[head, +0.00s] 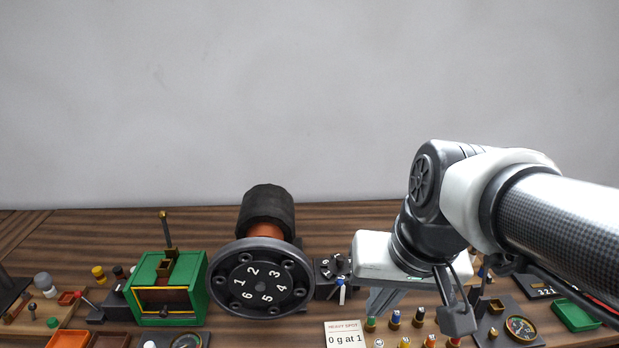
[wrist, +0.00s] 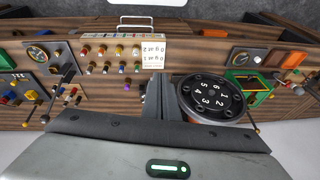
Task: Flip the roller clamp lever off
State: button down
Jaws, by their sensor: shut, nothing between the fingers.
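I cannot tell for certain which part is the roller clamp lever. A small lever with a white and blue handle (head: 342,291) stands at the dark block (head: 326,275), right of the numbered black disc (head: 262,281). The disc is mounted before an orange and black roller (head: 266,213). My gripper (head: 378,308) is shut and empty, pointing down over the bench right of this lever. In the wrist view my gripper's fingers (wrist: 158,82) are together beside the numbered disc (wrist: 210,98), and they hide the area with the dark block. No contact is visible.
A green box (head: 167,290) with a tall dark rod stands left of the disc. A white card (head: 346,336) reading "0 g at 1" lies in front. Several coloured posts (head: 395,318) and a gauge panel (head: 519,328) are at right. Bare wood lies behind.

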jog(key=w+f+m+g+y+b, duration=0.2)
jog(key=w+f+m+y, duration=0.1)
jog(key=f+m, duration=0.3)
jog(key=w+f+m+g+y+b, duration=0.1)
jog(key=w+f+m+y, duration=0.15)
jog(key=f+m, duration=0.35)
jog(key=w+d+f+m+t+y+b, duration=0.1)
jog(key=w+d+f+m+t+y, duration=0.1)
jog(key=d+m, duration=0.4)
jog(key=w+d+f+m+t+y+b, duration=0.1)
jog(key=w+d+f+m+t, duration=0.4)
jog(key=m, duration=0.7)
notch_tip(320, 180, down, 2)
jog(key=shift+w+d+t+y, duration=0.25)
jog(key=shift+d+t+y, duration=0.15)
jog(key=shift+y, duration=0.25)
